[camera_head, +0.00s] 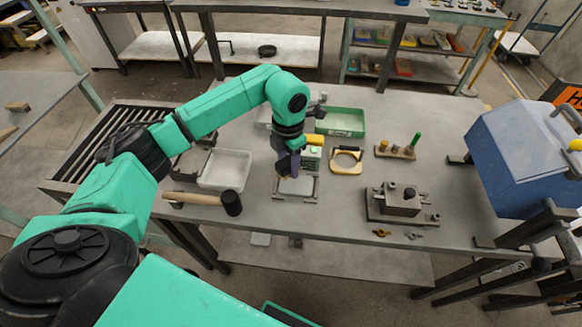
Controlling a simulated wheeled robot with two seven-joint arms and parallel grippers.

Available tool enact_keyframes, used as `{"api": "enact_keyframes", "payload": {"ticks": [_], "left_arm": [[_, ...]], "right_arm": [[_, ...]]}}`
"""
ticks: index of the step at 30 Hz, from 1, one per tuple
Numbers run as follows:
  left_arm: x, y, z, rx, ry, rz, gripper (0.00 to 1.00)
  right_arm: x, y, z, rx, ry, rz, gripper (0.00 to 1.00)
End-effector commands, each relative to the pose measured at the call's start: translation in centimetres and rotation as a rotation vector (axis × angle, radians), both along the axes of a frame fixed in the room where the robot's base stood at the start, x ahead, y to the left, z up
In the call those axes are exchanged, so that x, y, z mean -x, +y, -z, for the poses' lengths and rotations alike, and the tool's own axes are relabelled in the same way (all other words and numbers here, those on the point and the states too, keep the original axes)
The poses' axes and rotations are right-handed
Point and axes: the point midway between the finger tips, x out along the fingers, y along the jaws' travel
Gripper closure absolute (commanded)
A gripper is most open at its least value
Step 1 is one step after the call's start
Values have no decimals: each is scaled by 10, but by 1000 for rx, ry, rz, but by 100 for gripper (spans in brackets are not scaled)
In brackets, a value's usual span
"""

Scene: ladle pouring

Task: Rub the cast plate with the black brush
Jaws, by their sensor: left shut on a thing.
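My left gripper (287,147) reaches down over the middle of the table and is shut on the dark brush (291,164). The brush hangs just below the fingers, small and partly hidden by them. The grey cast plate (297,187) lies flat in a holder near the front of the table, right under the brush. I cannot tell if the brush touches the plate. My right gripper is not in view.
A white tray (224,170) and a black-headed mallet (231,203) are left of the plate. A green tray (341,122) stands behind, a yellow-framed piece (346,161) to the right. A metal block fixture (401,200) and blue box (525,155) are farther right.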

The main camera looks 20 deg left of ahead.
Motion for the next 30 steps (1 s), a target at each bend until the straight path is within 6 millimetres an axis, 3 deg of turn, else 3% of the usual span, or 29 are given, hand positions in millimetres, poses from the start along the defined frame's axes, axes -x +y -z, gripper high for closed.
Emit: {"api": "enact_keyframes", "payload": {"ticks": [10,30], "left_arm": [[-2,9,-31,0,-2,-4,97],[-3,12,-33,0,-1,15,97]], "right_arm": [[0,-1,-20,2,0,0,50],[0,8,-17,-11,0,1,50]]}}
